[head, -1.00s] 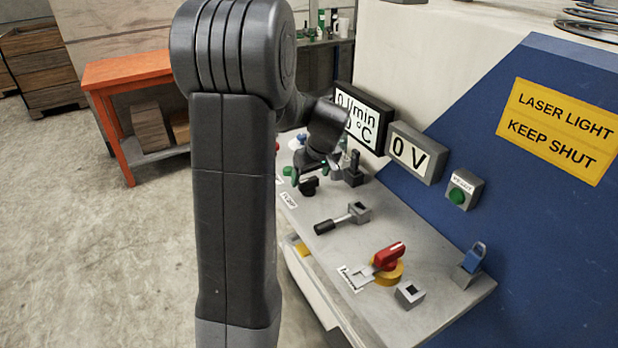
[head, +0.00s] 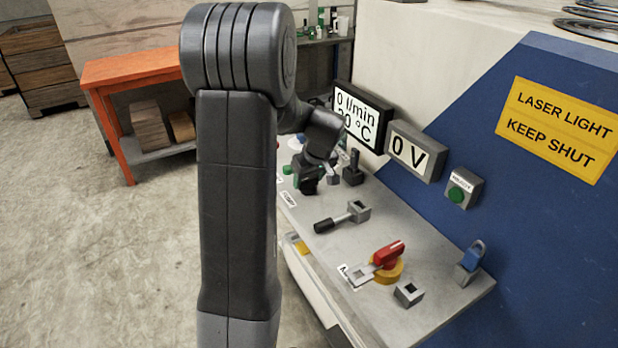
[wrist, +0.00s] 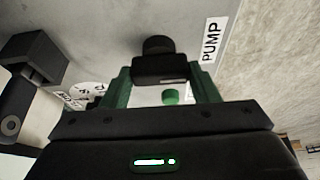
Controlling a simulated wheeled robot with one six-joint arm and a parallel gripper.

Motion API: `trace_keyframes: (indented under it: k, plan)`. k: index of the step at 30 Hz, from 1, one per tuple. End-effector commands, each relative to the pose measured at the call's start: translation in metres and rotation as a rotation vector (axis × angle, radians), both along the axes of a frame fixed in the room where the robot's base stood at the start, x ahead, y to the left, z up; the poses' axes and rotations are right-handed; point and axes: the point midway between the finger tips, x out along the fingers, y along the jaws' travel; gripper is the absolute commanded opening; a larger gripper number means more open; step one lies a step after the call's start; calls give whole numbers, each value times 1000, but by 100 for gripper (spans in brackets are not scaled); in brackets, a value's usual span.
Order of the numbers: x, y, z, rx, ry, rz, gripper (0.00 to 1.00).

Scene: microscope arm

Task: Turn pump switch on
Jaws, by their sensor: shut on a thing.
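The pump switch is a black rotary knob (wrist: 158,68) beside the white PUMP label (wrist: 209,40) in the wrist view. My gripper (wrist: 160,80) has its two green fingers on either side of the knob and is shut on it. In the head view my gripper (head: 308,180) is low over the far left part of the grey panel (head: 330,250) and largely hides the switch. The PUMP label (head: 288,199) lies just in front of it. The display (head: 362,115) reads 0 l/min and about 20 °C, its edge partly covered by my arm.
Close by stand a black upright lever (head: 353,168) and a lever with a black handle (head: 340,217). A red and yellow rotary switch (head: 387,260), a blue padlock (head: 472,256) and a green button (head: 457,194) are farther right. A 0 V display (head: 413,150) is behind.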

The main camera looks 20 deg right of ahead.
Motion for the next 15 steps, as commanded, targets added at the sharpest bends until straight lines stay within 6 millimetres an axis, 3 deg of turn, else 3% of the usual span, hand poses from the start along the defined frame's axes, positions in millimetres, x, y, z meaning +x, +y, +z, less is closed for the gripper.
trace_keyframes:
  k: [8,15]
  plan:
    - [0,1,0,-1,0,-102,32]
    - [0,3,0,-1,-1,-293,32]
